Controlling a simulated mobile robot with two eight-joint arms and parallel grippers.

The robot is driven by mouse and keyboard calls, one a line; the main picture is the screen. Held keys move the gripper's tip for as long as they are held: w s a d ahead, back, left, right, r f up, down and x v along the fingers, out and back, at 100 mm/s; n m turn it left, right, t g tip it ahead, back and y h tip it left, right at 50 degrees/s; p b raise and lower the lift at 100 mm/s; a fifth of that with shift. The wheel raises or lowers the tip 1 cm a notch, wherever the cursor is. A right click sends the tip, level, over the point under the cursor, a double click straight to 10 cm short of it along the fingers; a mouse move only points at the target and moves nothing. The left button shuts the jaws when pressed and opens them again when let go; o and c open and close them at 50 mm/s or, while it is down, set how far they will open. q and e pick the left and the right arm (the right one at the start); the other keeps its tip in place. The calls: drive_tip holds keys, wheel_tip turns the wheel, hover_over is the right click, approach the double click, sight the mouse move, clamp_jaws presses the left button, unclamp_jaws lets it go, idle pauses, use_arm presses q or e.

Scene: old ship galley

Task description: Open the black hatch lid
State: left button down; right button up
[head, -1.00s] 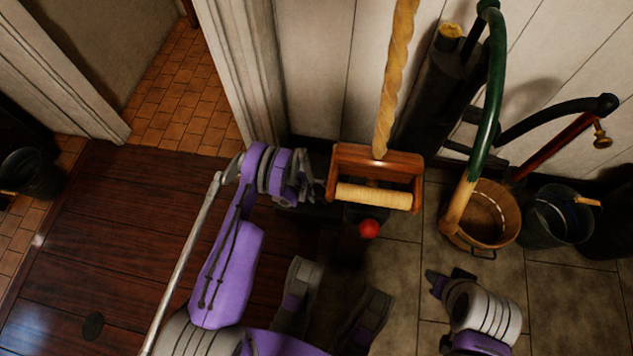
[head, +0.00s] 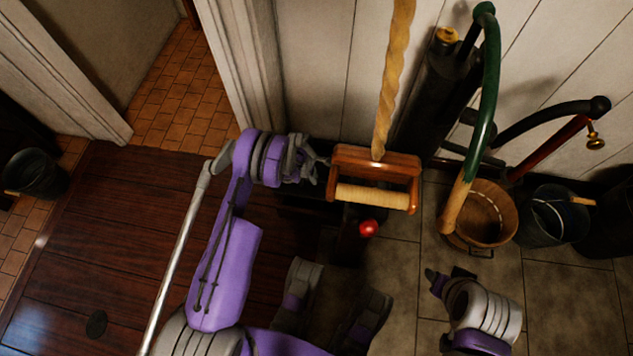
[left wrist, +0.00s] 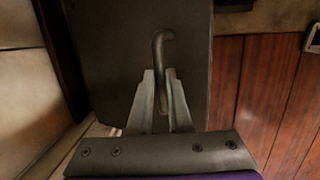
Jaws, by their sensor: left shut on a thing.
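The black hatch lid (left wrist: 110,60) fills the upper middle of the left wrist view as a dark flat panel with a curved handle (left wrist: 161,50). My left gripper (left wrist: 162,80) has its two grey fingers closed on the lower part of this handle. In the head view my left gripper (head: 318,162) is beside the left end of a wooden roller frame. The lid is hard to make out there; dark shapes lie below the gripper.
The wooden roller frame (head: 376,160) and a red ball-shaped thing (head: 368,228) are close to the left gripper's right. A wooden bucket (head: 482,242) and a dark bucket (head: 540,235) stand along the wall.

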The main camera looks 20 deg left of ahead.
use_arm(q)
drive_tip(key=shift+w+a+r, duration=0.15)
drive_tip(key=shift+w+r, duration=0.25)
drive_tip(key=shift+w, duration=0.05)
drive_tip(key=shift+w+a+r, duration=0.25)
drive_tip(key=shift+w+r, duration=0.7)
drive_tip(key=shift+w, duration=0.05)
drive_tip(key=shift+w+a+r, duration=0.25)
drive_tip(key=shift+w+r, duration=0.65)
drive_tip(key=shift+w, duration=0.05)
drive_tip(key=shift+w+a+r+b, duration=0.25)
drive_tip(key=shift+w+r, duration=0.2)
drive_tip(key=shift+w, duration=0.35)
drive_tip(key=shift+w+a+r+b, duration=0.15)
drive_tip(key=shift+w+r+b, duration=0.25)
drive_tip(key=shift+w, duration=0.35)
drive_tip(key=shift+w+a+r+b, duration=0.2)
drive_tip(key=shift+w+r, duration=0.3)
drive_tip(key=shift+w, duration=0.3)
drive_tip(key=shift+w+a+r+b, duration=0.15)
drive_tip(key=shift+w+a+r, duration=0.05)
drive_tip(key=shift+w, duration=0.65)
drive_tip(key=shift+w+a+r+b, duration=0.15)
drive_tip(key=shift+w+a+r, duration=0.1)
drive_tip(key=shift+w, duration=0.6)
drive_tip(key=shift+w+a+r+b, duration=0.15)
drive_tip(key=shift+w+a+r, duration=0.05)
drive_tip(key=shift+w, duration=0.65)
